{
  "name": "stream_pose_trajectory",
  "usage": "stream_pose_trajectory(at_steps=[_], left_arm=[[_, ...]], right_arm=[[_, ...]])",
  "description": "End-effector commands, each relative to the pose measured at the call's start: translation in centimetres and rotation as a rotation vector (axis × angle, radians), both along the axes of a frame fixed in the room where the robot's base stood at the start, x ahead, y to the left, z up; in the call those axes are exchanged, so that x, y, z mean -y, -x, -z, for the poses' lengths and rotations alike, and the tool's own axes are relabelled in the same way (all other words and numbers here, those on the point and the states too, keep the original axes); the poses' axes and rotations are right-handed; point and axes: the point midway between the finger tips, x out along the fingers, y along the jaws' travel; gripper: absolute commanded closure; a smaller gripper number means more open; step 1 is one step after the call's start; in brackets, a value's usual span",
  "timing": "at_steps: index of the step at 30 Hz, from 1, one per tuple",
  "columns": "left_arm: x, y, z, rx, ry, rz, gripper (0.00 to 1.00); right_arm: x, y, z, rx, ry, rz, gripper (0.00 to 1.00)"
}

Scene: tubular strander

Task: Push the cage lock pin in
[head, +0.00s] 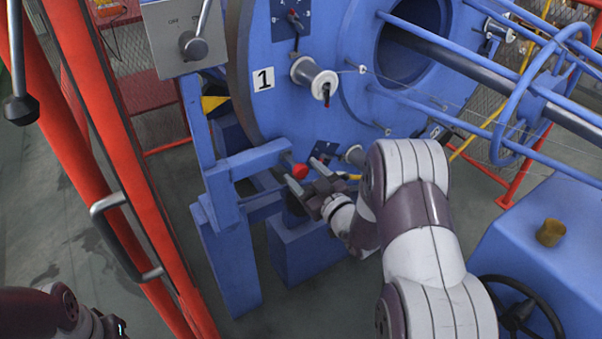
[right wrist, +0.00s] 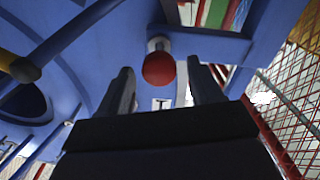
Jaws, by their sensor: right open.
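The cage lock pin shows as a red ball knob (head: 300,171) at the end of the blue bracket beside the big blue cage disc (head: 262,140). In the right wrist view the red knob (right wrist: 159,69) is ahead of and between the fingers, with a light shank behind it. My right gripper (head: 306,178) is open and close to the knob; whether a finger touches it I cannot tell. Its two fingers also show in the right wrist view (right wrist: 160,92). My left arm shows at the lower left, but its fingers are out of the picture.
A blue bracket frame (head: 222,190) stands left of the gripper. A switch box with a lever (head: 185,40) is above it. A red gate post with a grey handle (head: 125,215) is at the left. A blue cabinet with a handwheel (head: 515,310) is at the lower right.

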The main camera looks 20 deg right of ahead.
Motion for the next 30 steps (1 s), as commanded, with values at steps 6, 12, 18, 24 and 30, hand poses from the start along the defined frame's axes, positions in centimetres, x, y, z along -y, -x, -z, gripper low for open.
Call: stream_pose_trajectory(at_steps=[6, 12, 18, 24, 30], left_arm=[[0.0, 0.0, 0.3, 0.0, 0.0, 0.0, 0.57], [0.0, 0.0, 0.2, 0.0, 0.0, 0.0, 0.57], [0.0, 0.0, 0.2, 0.0, 0.0, 0.0, 0.57], [0.0, 0.0, 0.2, 0.0, 0.0, 0.0, 0.57], [0.0, 0.0, 0.7, 0.0, 0.0, 0.0, 0.57]], right_arm=[[-0.3, -1.8, 0.0, 0.0, -0.001, 0.0, 0.35], [-0.3, -1.9, 0.0, -0.001, -0.001, 0.001, 0.35], [-0.2, -1.9, 0.0, -0.001, -0.001, 0.001, 0.81], [-0.3, -1.9, 0.0, 0.0, 0.0, 0.001, 1.0], [-0.4, -3.0, 0.1, 0.002, 0.002, -0.001, 1.0]])
